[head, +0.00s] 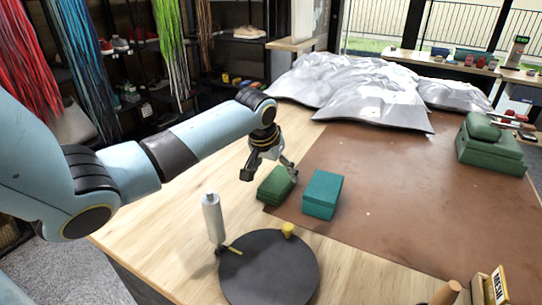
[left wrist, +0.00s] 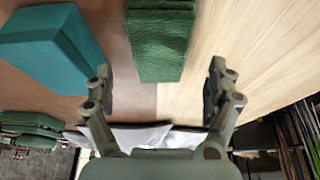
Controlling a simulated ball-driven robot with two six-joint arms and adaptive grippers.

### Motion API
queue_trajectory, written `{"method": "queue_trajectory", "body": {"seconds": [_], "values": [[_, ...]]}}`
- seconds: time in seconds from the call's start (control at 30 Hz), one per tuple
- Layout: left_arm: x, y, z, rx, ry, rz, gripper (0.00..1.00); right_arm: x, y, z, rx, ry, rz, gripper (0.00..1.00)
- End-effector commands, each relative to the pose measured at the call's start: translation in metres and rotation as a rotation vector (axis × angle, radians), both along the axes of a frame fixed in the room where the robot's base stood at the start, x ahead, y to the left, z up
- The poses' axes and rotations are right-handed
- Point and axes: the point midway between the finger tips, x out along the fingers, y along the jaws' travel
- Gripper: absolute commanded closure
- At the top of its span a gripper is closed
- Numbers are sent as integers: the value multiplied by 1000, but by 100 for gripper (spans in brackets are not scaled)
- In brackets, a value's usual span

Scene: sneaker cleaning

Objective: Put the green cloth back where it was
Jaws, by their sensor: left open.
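The green cloth (head: 275,186) is a dark green folded block with a woven texture. It lies on the pale wood at the left edge of the brown mat (head: 400,190). In the left wrist view the green cloth (left wrist: 160,42) is at the top middle, ahead of the fingers. My left gripper (head: 279,167) is at the cloth's far side in the head view. Its fingers (left wrist: 162,84) are spread apart with nothing between them. I cannot tell whether they touch the cloth. My right gripper is out of view.
A teal block (head: 322,194) stands close to the right of the cloth. A dark round disc (head: 268,270), a white cylinder (head: 213,218) and a yellow piece (head: 288,229) are nearer. Green stacked items (head: 489,150) sit at the right. Crumpled grey sheeting (head: 365,95) covers the back.

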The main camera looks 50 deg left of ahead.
Motion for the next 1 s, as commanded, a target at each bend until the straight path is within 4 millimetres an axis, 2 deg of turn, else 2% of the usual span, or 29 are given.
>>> {"method": "queue_trajectory", "body": {"seconds": [0.1,0.33,0.5,1.0], "values": [[-10,-3,27,3,-2,-2,12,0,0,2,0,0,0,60],[-23,-7,59,2,-1,-1,12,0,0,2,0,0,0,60],[-26,-8,65,-1,1,-1,12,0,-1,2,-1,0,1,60],[-26,-8,65,-1,1,0,12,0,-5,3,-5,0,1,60]]}}
